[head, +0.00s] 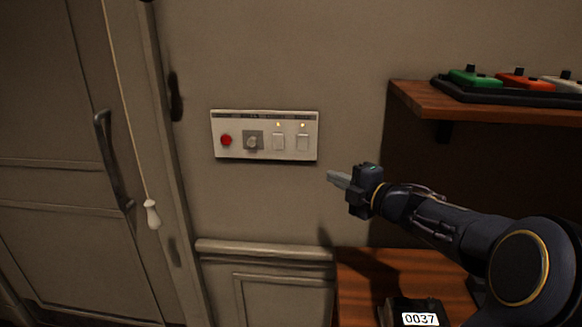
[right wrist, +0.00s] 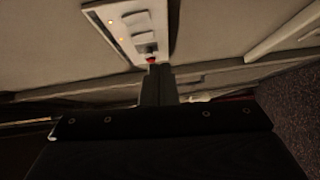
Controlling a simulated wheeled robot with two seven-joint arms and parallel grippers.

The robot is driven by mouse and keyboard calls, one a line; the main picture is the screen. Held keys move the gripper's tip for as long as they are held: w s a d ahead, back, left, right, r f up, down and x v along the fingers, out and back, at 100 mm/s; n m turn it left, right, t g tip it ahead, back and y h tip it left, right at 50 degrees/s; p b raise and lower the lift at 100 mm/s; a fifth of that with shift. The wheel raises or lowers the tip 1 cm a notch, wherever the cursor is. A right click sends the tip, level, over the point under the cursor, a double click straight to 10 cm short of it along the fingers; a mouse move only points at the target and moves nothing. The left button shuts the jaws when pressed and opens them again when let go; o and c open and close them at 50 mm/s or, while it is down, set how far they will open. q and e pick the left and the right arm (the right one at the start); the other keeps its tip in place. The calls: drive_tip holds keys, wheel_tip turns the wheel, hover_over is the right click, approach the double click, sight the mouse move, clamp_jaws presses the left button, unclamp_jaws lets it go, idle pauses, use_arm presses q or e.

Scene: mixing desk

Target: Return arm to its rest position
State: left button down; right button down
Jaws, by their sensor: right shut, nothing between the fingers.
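My right gripper (head: 338,179) is in the middle of the head view, reaching in from the right. Its fingers are together with nothing between them, and they point left, below and to the right of the wall panel. In the right wrist view the closed fingers (right wrist: 158,85) point toward the panel (right wrist: 128,20), apart from it as far as I can tell. The wall panel (head: 265,152) has a red button (head: 226,140), a grey knob (head: 253,141) and two switches (head: 278,142) with lit lamps above them. My left gripper is not in view.
A wooden shelf (head: 440,104) at the upper right holds a dark tray with coloured boxes. A wooden desk (head: 360,285) below my arm bears a dark device with a display reading 0037 (head: 420,319). A pull cord handle (head: 152,214) hangs before the door (head: 55,200) at left.

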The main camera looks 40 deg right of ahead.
drive_tip(key=s+a+f+m+g, duration=0.4)
drive_tip(key=s+a+f+m, duration=0.1)
drive_tip(key=s+a+m, duration=0.1)
drive_tip(key=s+a+f+m+g+y, duration=0.1)
drive_tip(key=s+a+f+m+g, duration=0.3)
drive_tip(key=s+a+m, duration=0.3)
drive_tip(key=s+a+f+m+g+y+p, duration=0.1)
drive_tip(key=s+a+f+m+g, duration=0.2)
drive_tip(key=a, duration=0.9)
drive_tip(key=s+f+m, duration=0.3)
drive_tip(key=s+m, duration=0.1)
drive_tip(key=s, duration=0.1)
drive_tip(key=shift+s+a+g, duration=0.25)
drive_tip(key=shift+a+g, duration=0.15)
